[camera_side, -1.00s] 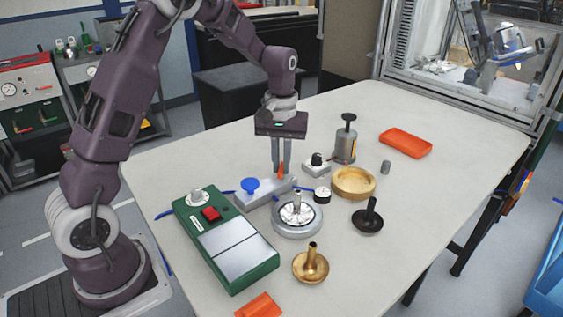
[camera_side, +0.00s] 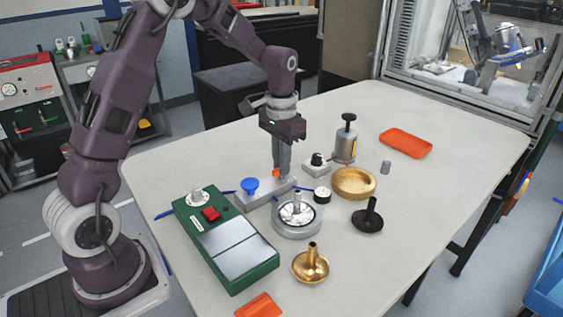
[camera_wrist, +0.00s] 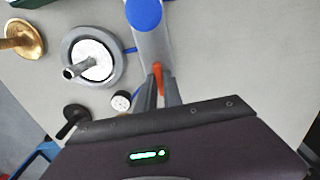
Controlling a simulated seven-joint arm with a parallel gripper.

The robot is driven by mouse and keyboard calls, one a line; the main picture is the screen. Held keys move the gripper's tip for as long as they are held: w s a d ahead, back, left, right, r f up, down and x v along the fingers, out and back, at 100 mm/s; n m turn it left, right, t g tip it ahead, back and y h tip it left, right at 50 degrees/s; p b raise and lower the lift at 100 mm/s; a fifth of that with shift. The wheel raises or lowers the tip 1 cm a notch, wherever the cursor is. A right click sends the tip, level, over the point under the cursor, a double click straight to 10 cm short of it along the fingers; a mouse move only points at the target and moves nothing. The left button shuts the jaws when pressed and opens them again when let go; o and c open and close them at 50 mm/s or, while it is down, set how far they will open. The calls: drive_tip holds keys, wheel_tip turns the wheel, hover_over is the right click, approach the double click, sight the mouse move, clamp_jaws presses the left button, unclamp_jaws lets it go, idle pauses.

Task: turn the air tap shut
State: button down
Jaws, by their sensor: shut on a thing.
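The air tap is a grey block (camera_side: 262,196) with a blue round knob (camera_side: 250,184) at its left end and an orange lever (camera_side: 276,173) at its far right end. My gripper (camera_side: 281,174) points straight down over that end, with its fingers closed on the orange lever. In the wrist view the lever (camera_wrist: 158,73) shows between the two fingertips (camera_wrist: 159,80). The grey block (camera_wrist: 152,45) and the blue knob (camera_wrist: 144,12) lie ahead of them. The fingers partly hide the lever.
A green box with a red button (camera_side: 211,213) stands at front left. A silver dish with a post (camera_side: 297,212), a small black-and-white dial (camera_side: 322,195) and a grey block with a black knob (camera_side: 316,165) stand close by. The table's back left is clear.

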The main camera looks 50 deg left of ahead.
drive_tip(key=shift+r, duration=0.1)
idle(0.5)
drive_tip(key=c, duration=1.5)
unclamp_jaws()
